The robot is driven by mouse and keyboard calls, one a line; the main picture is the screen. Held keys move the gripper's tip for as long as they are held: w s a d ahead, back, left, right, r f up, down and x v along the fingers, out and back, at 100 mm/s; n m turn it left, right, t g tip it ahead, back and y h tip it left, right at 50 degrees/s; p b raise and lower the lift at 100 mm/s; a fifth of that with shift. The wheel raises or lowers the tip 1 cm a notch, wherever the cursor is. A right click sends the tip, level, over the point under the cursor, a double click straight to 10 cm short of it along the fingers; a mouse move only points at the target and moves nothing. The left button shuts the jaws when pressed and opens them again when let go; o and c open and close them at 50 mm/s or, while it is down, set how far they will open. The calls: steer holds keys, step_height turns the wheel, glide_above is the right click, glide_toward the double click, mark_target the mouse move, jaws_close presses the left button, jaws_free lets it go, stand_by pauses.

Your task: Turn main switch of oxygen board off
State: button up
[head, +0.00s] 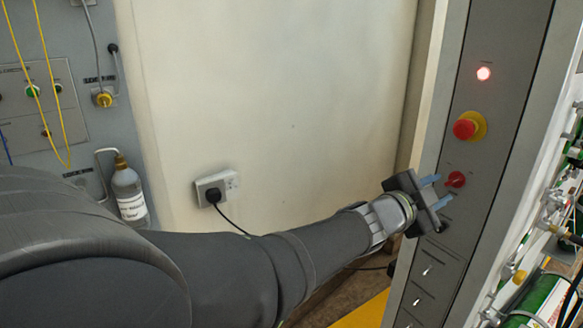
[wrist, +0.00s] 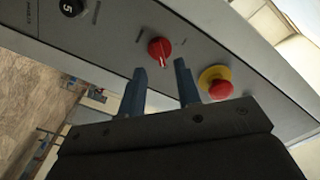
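The oxygen board (head: 497,58) is a tall grey panel on the right in the head view. Its red rotary main switch (head: 455,179) sits below a red mushroom button on a yellow ring. My gripper (head: 436,192) is close to the panel, its two blue fingers apart and pointing at the switch. The lamp (head: 483,73) above glows red.
The mushroom button (head: 466,128) is close above the switch; it also shows right of the fingers in the wrist view (wrist: 219,88). Green cylinders (head: 540,297) and fittings stand right of the panel.

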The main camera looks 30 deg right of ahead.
mark_target(452, 182)
steer(key=shift+d, duration=2.2)
jaws_close()
